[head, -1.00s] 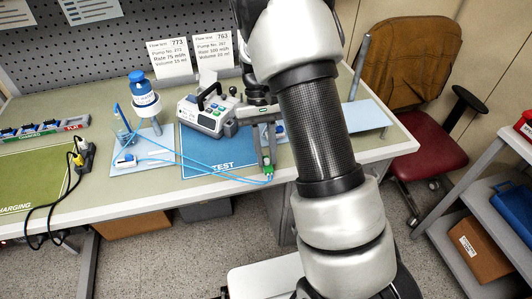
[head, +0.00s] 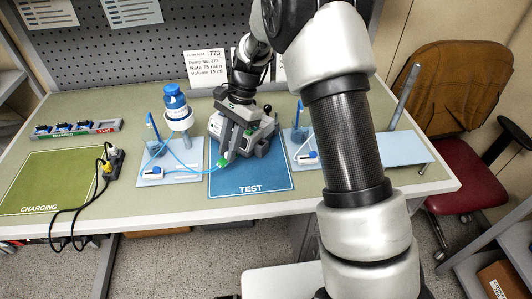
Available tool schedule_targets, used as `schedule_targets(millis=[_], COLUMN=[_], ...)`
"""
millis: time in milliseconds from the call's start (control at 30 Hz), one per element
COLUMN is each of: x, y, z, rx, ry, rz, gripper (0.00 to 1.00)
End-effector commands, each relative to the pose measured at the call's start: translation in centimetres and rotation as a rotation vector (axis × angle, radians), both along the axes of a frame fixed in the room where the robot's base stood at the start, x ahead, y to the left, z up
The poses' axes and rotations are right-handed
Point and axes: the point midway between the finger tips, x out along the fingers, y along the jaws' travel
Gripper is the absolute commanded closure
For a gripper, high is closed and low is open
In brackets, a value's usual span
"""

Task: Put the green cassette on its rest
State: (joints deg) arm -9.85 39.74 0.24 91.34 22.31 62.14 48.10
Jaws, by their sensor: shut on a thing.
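The small green cassette (head: 223,163) is between the fingertips of my gripper (head: 228,155), which is shut on it. It is held over the left front part of the blue TEST mat, in front of the pump (head: 262,143). A blue tube (head: 200,164) runs from the cassette to the left stand. My gripper and wrist hide part of the pump. I cannot tell for certain which part is the cassette's rest; a small pale strip (head: 186,177) lies on the left light-blue plate (head: 150,181).
A second light-blue plate (head: 297,164) is right of the TEST mat (head: 250,181). The green CHARGING mat (head: 45,180) is bare. Black cables (head: 72,209) hang over the front edge near a power strip (head: 113,160).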

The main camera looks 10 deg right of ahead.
Motion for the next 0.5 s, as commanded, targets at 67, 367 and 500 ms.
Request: schedule_targets(millis=[67, 367, 500], x=[0.4, 0.9, 0.9], y=[3.7, 11.7, 12.8], z=[1.3, 3.9, 4.2], rx=[0.004, 0.001, -0.001], ry=[-0.004, -0.001, 0.000], rz=[-0.169, -0.606, -0.673], gripper=[1.00, 1.00, 1.00])
